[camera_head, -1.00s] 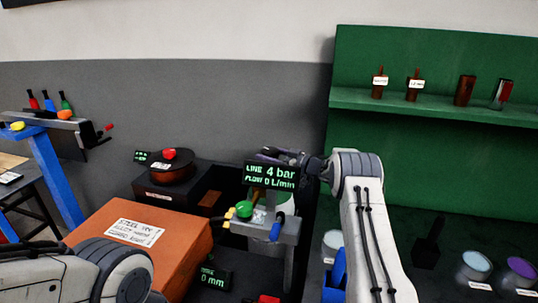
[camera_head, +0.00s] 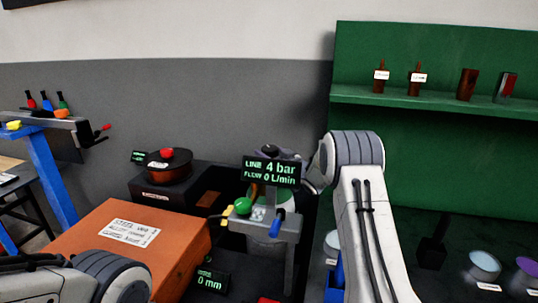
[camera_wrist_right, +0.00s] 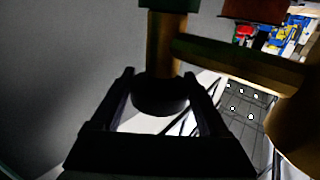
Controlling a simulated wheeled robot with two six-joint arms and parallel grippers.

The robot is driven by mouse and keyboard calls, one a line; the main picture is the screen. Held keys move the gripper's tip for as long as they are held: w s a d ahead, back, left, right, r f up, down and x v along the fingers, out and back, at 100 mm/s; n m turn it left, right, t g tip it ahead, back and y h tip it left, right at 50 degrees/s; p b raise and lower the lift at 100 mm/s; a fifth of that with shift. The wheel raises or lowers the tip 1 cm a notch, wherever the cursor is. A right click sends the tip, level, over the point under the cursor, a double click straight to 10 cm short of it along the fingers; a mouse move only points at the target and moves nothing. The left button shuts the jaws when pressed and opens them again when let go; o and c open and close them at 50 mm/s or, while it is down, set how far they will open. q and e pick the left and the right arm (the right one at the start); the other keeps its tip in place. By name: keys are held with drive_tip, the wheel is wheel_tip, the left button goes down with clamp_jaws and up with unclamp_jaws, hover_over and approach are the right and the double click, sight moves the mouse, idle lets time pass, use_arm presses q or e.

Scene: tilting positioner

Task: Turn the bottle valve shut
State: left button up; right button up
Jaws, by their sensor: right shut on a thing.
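In the right wrist view, the bottle valve shows as a brass body (camera_wrist_right: 165,48) with a dark round knob (camera_wrist_right: 160,97) at its end. My right gripper (camera_wrist_right: 162,92) has one finger on each side of this knob and is shut on it. In the head view, my right arm reaches in behind a display (camera_head: 271,171) that reads line 4 bar, flow 0 L/min. The display hides most of the gripper and the valve there. My left arm shows only at the bottom left, and its gripper is out of view.
A grey stand with a green ball (camera_head: 243,206) and a blue handle (camera_head: 277,224) is below the display. A green shelf (camera_head: 430,105) stands at right.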

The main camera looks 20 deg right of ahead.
sight(276, 155)
drive_tip(key=o, duration=1.2)
drive_tip(key=shift+r, duration=0.1)
drive_tip(key=shift+o, duration=0.2)
drive_tip(key=shift+s, duration=0.1)
drive_tip(key=shift+s+d, duration=0.2)
drive_tip(key=shift+s, duration=0.1)
drive_tip(key=b+v, duration=0.3)
drive_tip(key=v, duration=0.5)
drive_tip(key=shift+s+d, duration=0.1)
drive_tip(key=shift+s, duration=0.2)
drive_tip(key=shift+s+d, duration=0.1)
drive_tip(key=shift+s, duration=0.4)
